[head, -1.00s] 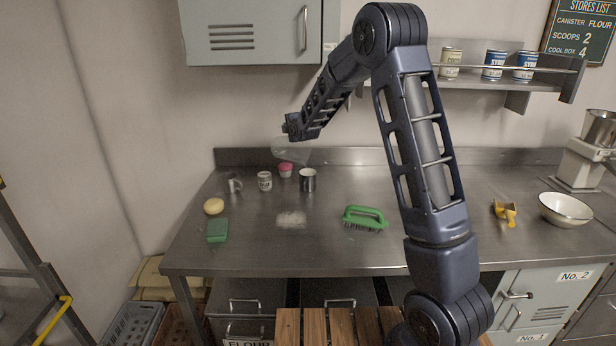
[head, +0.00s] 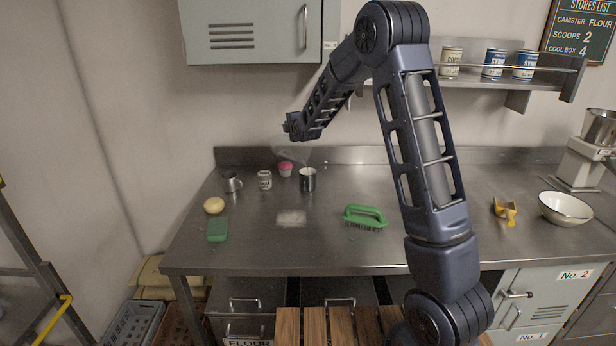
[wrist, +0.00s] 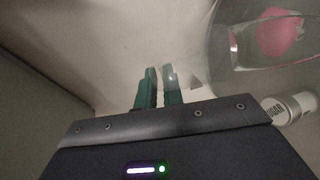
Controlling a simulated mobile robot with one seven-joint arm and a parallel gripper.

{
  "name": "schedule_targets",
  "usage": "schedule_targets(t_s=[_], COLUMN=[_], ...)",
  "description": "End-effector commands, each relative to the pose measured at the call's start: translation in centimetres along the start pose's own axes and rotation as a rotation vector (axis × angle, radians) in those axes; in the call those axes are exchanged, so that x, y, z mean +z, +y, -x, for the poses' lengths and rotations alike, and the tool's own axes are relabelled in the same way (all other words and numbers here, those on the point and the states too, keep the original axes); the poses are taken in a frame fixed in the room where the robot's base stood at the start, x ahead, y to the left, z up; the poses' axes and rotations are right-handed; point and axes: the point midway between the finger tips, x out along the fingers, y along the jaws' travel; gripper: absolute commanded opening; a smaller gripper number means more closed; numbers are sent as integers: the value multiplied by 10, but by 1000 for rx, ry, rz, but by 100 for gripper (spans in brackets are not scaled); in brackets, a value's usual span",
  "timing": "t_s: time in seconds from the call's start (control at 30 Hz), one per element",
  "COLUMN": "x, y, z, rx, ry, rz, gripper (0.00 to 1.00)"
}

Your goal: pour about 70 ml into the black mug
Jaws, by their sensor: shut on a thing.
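My gripper (wrist: 158,90) shows its two green fingers close together in the wrist view. They are shut on a clear see-through vessel (wrist: 218,40), whose glassy wall fills the upper right there. In the head view the vessel (head: 292,147) is a faint, tilted outline below my gripper (head: 291,127), held above the back of the counter. The black mug (head: 308,180) appears as a dark, upright mug with a greyish sheen, below and right of the vessel. Its inside is too small to read. No liquid level or stream can be made out.
A metal mug (head: 232,183), a white sugar pot (head: 265,180) and a pink item (head: 285,169) stand left of the black mug on the steel counter (head: 330,252). A green brush (head: 365,217) lies to the right. A wall shelf (head: 480,85) hangs at upper right.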

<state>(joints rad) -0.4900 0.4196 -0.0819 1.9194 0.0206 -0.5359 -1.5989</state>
Motion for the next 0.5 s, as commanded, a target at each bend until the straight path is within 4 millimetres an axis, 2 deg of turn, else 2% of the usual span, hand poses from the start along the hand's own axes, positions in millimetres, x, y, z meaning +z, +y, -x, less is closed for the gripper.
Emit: schedule_targets(t_s=[0.33, 0.5], x=[0, -11], y=[1, -1], z=[0, -22], rx=[7, -71], ry=[1, -2], rz=[-2, 33], gripper=[0, 0])
